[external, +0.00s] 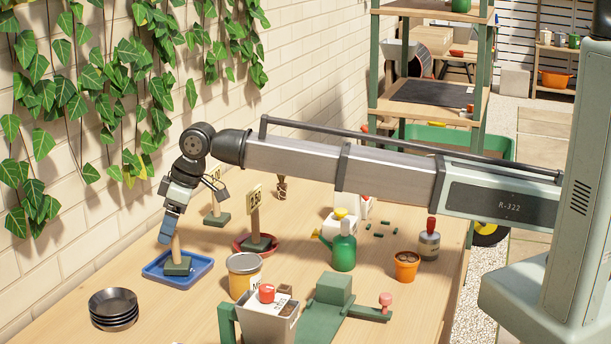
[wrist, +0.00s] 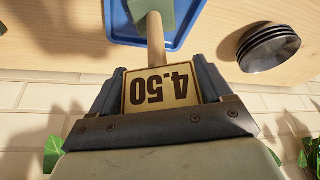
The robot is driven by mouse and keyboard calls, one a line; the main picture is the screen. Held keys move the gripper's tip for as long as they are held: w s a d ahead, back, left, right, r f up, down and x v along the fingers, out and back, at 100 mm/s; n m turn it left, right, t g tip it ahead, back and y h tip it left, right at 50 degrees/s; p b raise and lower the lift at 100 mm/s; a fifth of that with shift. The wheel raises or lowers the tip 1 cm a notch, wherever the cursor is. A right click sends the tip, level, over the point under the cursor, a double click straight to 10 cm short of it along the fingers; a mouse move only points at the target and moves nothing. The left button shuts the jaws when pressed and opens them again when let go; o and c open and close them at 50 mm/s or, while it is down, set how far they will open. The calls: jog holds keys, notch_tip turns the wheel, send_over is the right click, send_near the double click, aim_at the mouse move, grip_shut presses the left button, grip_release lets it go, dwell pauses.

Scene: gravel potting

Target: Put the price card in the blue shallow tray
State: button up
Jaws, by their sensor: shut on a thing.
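The price card (wrist: 160,88) reads 4.50 and sits between the two fingers of my gripper (wrist: 160,90) in the wrist view. Its wooden stick runs down to a green base (external: 177,266). My gripper (external: 170,226) points down in the external view, shut on the card, and hides its face there. The blue shallow tray (external: 155,276) lies on the table at the left, and its rim also shows in the wrist view (wrist: 187,28). The card's base is within the tray's outline, upright; whether it rests on the tray floor I cannot tell for sure.
A 2.50 price card (external: 255,213) stands in a red saucer (external: 241,245), with another card (external: 215,200) behind. Stacked black saucers (external: 114,308) lie in front of the tray.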

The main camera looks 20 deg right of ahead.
jog(key=o, duration=1.5)
jog(key=shift+f, duration=0.1)
jog(key=v, duration=1.2)
